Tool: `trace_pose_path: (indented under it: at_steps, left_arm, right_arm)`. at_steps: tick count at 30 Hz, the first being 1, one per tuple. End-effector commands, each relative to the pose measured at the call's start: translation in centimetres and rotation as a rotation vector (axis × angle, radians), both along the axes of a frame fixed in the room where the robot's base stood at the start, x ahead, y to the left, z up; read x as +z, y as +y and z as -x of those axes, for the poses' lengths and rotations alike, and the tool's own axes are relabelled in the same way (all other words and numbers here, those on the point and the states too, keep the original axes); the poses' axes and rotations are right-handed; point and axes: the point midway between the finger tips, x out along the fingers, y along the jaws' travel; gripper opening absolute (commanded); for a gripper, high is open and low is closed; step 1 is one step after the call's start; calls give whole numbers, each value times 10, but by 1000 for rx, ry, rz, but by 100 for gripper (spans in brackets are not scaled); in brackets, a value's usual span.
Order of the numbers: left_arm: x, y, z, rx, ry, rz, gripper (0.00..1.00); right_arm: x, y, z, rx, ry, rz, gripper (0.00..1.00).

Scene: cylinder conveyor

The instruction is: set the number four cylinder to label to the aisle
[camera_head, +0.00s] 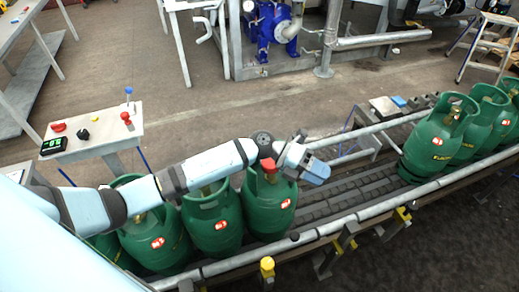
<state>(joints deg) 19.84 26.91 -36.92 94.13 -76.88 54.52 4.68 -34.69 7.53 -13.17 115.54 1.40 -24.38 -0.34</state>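Several green gas cylinders stand upright on the roller conveyor (349,196). In the left group, one cylinder (269,206) with a red valve top is furthest right, with another cylinder (213,224) and a third (155,240) to its left; part of one more shows at the left end. Their small red-and-white stickers are too small to read, so I cannot tell which is number four. My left arm reaches across above this group. My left gripper (316,170) is just right of the red-topped cylinder's top, over the bare rollers; its fingers are unclear. My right gripper is not in view.
A second group of green cylinders, the nearest one (437,142), stands at the conveyor's right. Empty rollers separate the groups. A control stand (92,136) with buttons and a green display is at left. A yellow-capped post (267,264) is at the front rail.

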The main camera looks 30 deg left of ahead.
Motion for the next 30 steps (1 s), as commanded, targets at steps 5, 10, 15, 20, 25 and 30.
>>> trace_pose_path:
  at_steps: [5, 10, 15, 20, 25, 30]
  left_arm:
    - [-35, 78, -57, -218, -161, -563, 38]
    - [-26, 171, -105, -275, -171, -1020, 38]
    - [-5, 230, -127, -263, -131, -1273, 38]
    - [-3, 245, -131, -257, -114, -1338, 38]
    - [-29, 244, -130, -260, -112, -1336, 38]
    - [-67, 244, -130, -259, -112, -1334, 38]
  right_arm:
    - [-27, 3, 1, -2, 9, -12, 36]
    - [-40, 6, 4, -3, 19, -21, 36]
    - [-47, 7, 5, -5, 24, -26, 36]
    - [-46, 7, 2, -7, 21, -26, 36]
    - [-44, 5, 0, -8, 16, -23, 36]
    - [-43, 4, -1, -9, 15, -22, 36]
